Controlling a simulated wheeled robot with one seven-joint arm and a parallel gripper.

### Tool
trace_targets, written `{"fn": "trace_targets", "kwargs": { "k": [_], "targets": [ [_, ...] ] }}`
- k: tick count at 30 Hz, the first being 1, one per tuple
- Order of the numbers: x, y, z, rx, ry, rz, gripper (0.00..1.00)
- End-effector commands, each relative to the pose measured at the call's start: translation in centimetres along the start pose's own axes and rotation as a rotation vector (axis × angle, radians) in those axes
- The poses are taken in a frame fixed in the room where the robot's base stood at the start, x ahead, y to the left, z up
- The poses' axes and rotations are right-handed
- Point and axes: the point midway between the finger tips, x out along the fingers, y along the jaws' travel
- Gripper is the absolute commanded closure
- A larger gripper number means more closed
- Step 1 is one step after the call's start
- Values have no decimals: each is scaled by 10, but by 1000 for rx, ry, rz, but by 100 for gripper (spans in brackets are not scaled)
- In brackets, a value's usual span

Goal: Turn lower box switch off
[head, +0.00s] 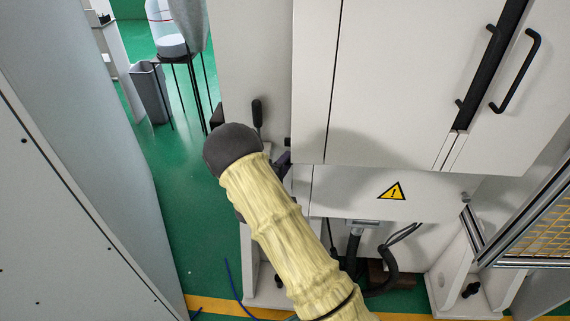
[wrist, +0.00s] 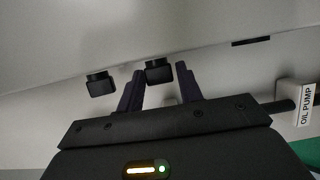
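Two black switch knobs stick out from a pale box face in the wrist view. The other knob (wrist: 100,84) is outside the left finger. My gripper's dark purple fingers are apart, with visible gaps around the knob. In the head view, my yellow-sleeved arm hides most of the box and gripper. Only a bit of my gripper (head: 283,163) shows at the white cabinet's left edge. I cannot tell which knob is the lower switch, or its setting.
A lever with an "OIL PUMP" label (wrist: 305,105) is at the wrist view's right. The white cabinet (head: 400,90) has black handles and a yellow warning sign (head: 392,191). Cables (head: 385,262) hang beneath. A grey panel (head: 70,130) stands left; green floor (head: 185,210) lies between.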

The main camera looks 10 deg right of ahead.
Motion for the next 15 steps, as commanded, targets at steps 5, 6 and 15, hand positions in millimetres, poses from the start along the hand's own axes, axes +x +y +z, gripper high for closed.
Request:
{"fn": "trace_targets", "kwargs": {
  "k": [5,6,15],
  "targets": [
    [0,0,0,0,0,1,49],
    [0,0,0,0,0,1,49],
    [-9,0,-1,1,1,1,49]
  ]
}}
